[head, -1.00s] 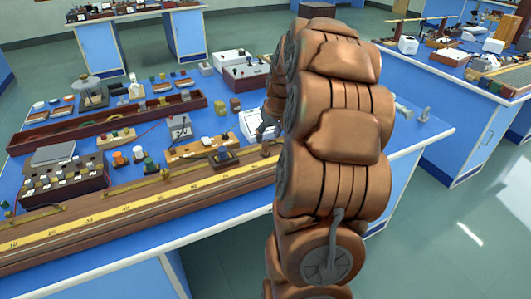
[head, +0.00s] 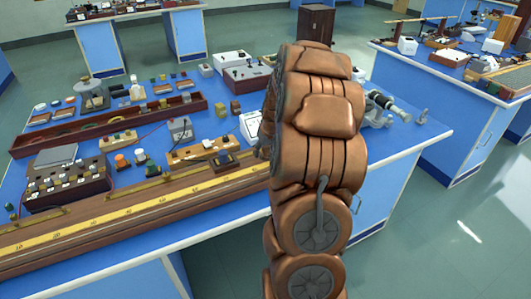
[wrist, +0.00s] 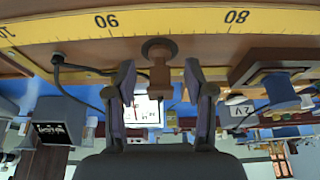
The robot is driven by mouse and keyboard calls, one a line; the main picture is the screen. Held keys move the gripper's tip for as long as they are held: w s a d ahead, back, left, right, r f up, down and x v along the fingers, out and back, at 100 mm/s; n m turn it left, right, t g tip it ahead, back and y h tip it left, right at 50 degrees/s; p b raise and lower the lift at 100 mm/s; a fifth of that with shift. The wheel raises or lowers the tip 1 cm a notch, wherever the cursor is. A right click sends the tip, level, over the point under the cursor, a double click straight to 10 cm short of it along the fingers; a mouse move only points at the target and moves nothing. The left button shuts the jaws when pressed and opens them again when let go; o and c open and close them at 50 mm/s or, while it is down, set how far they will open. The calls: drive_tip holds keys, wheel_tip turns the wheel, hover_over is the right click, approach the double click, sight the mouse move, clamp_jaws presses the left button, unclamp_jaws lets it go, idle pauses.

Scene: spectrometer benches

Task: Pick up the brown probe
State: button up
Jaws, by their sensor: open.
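The brown probe (wrist: 159,78) shows in the wrist view as a short brown post with a dark round end, beside the yellow scale near the 90 mark. My gripper (wrist: 160,84) is open, with one finger on each side of the probe. Gaps show between the probe and both fingers. In the head view my arm covers the probe and most of my gripper; only a grey bit of the gripper shows at the arm's left edge.
The long wooden rail with its yellow scale (head: 120,213) runs along the bench's front. A meter (wrist: 62,115) with a dark cable and another meter (wrist: 246,107) flank my gripper. A grey scope (head: 386,105) stands right of my arm. Several small instruments fill the blue bench.

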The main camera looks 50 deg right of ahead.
clamp_jaws()
idle(0.4)
